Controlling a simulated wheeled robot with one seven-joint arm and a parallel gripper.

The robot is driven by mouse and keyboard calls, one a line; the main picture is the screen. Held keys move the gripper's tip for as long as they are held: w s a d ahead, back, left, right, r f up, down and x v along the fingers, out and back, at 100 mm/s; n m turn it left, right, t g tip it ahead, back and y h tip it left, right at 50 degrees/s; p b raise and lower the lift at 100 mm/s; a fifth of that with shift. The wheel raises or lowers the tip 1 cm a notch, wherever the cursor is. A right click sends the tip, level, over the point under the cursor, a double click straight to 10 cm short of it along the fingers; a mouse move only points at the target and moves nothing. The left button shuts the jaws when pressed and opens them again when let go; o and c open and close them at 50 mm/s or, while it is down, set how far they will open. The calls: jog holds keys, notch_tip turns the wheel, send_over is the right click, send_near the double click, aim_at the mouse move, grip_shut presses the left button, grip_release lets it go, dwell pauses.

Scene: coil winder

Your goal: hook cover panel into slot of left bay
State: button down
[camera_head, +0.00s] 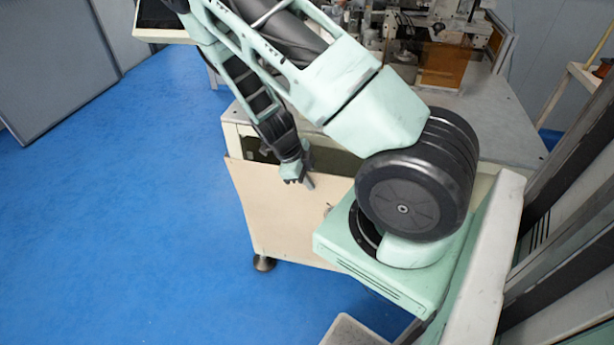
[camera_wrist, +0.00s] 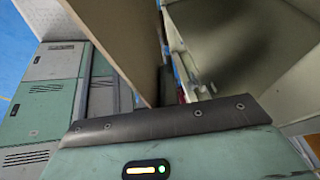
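The beige cover panel (camera_head: 275,215) stands at the front of the machine's lower cabinet, its upper edge apart from the cabinet frame. My gripper (camera_head: 299,183) is at the panel's upper edge, with a finger in front of its face. In the wrist view the panel (camera_wrist: 122,38) runs down to my gripper (camera_wrist: 162,100), and a dark finger shows on its cabinet side. The gripper appears shut on the panel's edge. The bay opening (camera_head: 246,143) shows as a dark gap above the panel. The slot and the panel's lower edge contact cannot be made out.
A machine foot (camera_head: 264,263) stands on the blue floor (camera_head: 130,220), which is clear to the left. The wrist view shows the cabinet's pale inner wall (camera_wrist: 225,35) close on the right.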

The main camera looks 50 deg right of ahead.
jog(key=shift+w+d, duration=0.1)
jog(key=shift+d, duration=0.05)
jog(key=shift+w+d+f+b, duration=0.2)
jog(key=shift+d+f+b, duration=0.1)
jog(key=shift+d, duration=0.2)
jog(key=shift+w+d+f+b, duration=0.15)
jog(key=shift+w+d+b, duration=0.1)
jog(key=shift+d, duration=0.25)
jog(key=shift+d+f, duration=0.1)
jog(key=shift+d, duration=0.1)
jog(key=shift+f+b, duration=1.65)
jog(key=shift+f, duration=0.45)
dwell(1.9)
jog(key=c, duration=1.6)
grip_release()
jog(key=shift+o, duration=0.2)
jog(key=shift+a, duration=0.1)
jog(key=v, duration=1.7)
jog(key=shift+r, duration=0.2)
